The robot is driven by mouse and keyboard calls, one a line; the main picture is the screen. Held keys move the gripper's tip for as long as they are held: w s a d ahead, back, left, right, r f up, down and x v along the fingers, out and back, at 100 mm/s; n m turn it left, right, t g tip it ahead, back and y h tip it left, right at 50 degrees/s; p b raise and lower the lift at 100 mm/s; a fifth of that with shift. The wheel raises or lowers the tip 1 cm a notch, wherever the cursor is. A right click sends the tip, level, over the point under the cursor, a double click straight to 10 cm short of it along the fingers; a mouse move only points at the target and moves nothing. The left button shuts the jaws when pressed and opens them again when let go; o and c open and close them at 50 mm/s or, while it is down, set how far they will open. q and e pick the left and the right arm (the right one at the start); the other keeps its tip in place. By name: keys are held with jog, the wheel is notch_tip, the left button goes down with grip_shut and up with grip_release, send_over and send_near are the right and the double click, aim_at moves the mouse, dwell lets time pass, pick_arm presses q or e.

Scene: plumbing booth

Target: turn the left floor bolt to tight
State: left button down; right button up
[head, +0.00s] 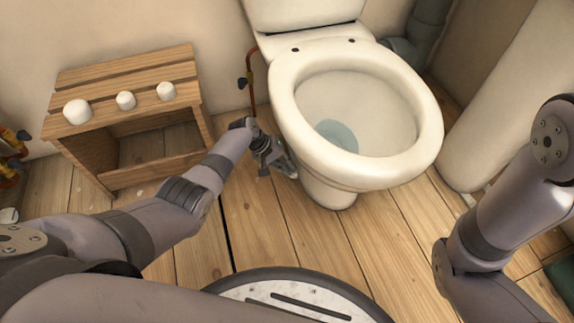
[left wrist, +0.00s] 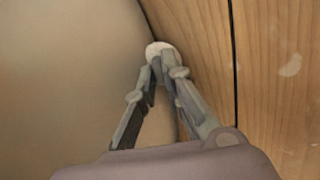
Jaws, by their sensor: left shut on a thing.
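The white toilet (head: 335,185) stands on the wooden floor in the head view. My left gripper (head: 290,172) reaches down at the left side of its foot. In the left wrist view the fingertips of my left gripper (left wrist: 162,66) are closed together on a small pale round piece, the left floor bolt (left wrist: 160,48), at the toilet's base on the floor. The gripper covers part of the bolt, and its turned position cannot be told. In the head view the bolt is hidden behind the gripper. My right gripper is outside both views.
A wooden stand (head: 125,125) with three white knobs or caps is left of the toilet. A copper pipe (head: 251,85) with a dark valve runs up the wall behind my left gripper. A large pale cylinder (head: 510,95) stands right of the toilet. Floor in front is open.

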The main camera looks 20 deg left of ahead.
pick_arm(q)
jog(key=c, duration=1.7)
grip_release()
jog(key=v, duration=0.8)
